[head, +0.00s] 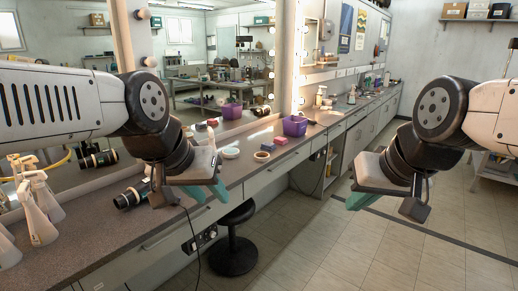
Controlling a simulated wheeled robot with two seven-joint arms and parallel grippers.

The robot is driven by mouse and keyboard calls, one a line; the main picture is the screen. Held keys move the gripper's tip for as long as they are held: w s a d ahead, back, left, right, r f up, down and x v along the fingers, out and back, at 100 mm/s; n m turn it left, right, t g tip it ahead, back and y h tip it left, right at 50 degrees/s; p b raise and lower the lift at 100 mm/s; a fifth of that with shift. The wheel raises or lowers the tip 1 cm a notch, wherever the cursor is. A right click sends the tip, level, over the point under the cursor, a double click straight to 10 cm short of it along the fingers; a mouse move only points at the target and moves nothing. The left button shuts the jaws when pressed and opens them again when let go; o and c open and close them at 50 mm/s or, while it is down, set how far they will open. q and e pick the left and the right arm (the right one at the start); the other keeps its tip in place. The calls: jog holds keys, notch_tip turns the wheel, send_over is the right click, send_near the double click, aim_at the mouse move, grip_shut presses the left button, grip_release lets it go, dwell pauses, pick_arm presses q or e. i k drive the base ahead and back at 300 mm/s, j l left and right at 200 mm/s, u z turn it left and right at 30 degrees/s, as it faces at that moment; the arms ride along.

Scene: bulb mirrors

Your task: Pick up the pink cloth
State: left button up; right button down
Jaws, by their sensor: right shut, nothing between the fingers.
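A small pink item (280,140), perhaps the folded pink cloth, lies on the counter left of a purple bin; it is too small to tell its material. My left gripper (212,192) is in front of the counter edge, nearer to me than the pink item and apart from it. Its teal fingers point down, and their gap cannot be made out. My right gripper (359,201) hangs over the open floor at the right, away from the counter. It is shut and empty.
The purple bin (295,126), a tape roll (261,157) and a pale dish (230,152) stand near the pink item. Spray bottles (38,210) and a black cylinder (131,195) are at the left. A black stool (233,245) stands below.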

aim_at(280, 141)
jog(key=i+l, duration=0.2)
jog(key=i, duration=0.3)
jog(key=i+l, duration=0.15)
jog(key=i, duration=0.35)
jog(key=i+l, duration=0.2)
jog(key=i, duration=0.3)
jog(key=i+l+u, duration=0.1)
jog(key=i, duration=0.4)
jog(key=i+l, duration=0.25)
jog(key=i, duration=0.25)
jog(key=i+l, duration=0.25)
jog(key=i, duration=0.25)
